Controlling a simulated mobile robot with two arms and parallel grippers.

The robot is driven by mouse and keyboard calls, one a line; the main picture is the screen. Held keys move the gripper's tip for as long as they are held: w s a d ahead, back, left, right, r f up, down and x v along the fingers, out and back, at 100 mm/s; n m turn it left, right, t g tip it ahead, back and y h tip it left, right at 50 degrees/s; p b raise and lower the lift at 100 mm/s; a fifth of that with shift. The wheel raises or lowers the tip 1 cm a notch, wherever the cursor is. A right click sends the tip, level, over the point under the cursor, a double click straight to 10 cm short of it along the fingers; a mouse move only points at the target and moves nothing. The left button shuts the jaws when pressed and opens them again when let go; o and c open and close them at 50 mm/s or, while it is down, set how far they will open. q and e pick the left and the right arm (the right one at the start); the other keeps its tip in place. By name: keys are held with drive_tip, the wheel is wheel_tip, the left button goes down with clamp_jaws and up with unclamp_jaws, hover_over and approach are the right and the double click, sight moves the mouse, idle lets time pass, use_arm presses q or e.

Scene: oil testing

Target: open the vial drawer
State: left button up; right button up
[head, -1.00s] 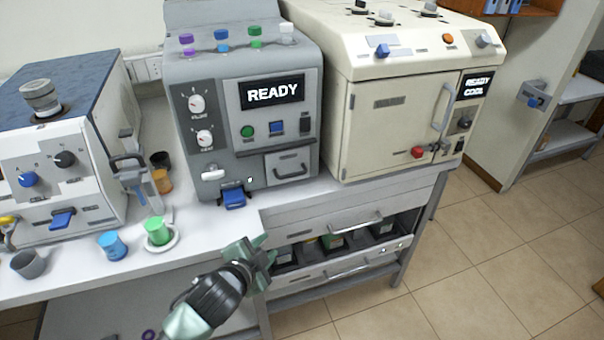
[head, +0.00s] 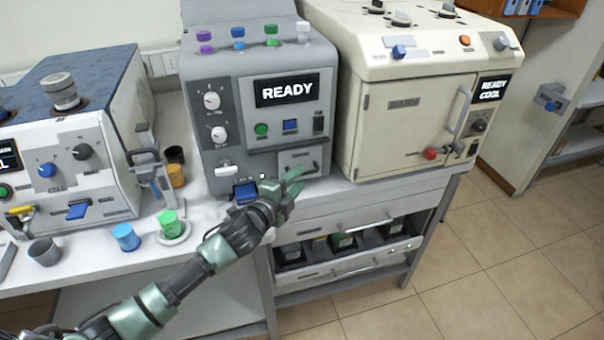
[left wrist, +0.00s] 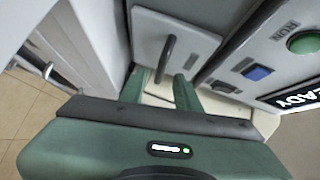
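The vial drawer (head: 313,158) is the small grey front at the lower right of the grey machine (head: 216,77); it looks closed. Its dark bar handle is partly covered by my gripper in the head view. In the left wrist view the drawer front (left wrist: 192,42) and its handle (left wrist: 166,58) show clearly. My left gripper (head: 292,183) is just in front of the drawer. Its two fingers (left wrist: 160,89) are apart and empty, and the handle lies ahead of the gap between them. I cannot tell whether a finger touches the drawer. My right gripper is out of view.
A blue tab (head: 246,193) sticks out below the machine, left of my gripper. A green cup (head: 170,224) and a blue cup (head: 126,237) stand on the bench at left. A cream oven (head: 410,110) stands at right. Below are bench drawers (head: 350,222), the lower holding dark containers.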

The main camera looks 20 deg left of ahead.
sight(303, 174)
use_arm(q)
drive_tip(key=shift+x, duration=1.5)
drive_tip(key=shift+f, duration=0.1)
clamp_jaws()
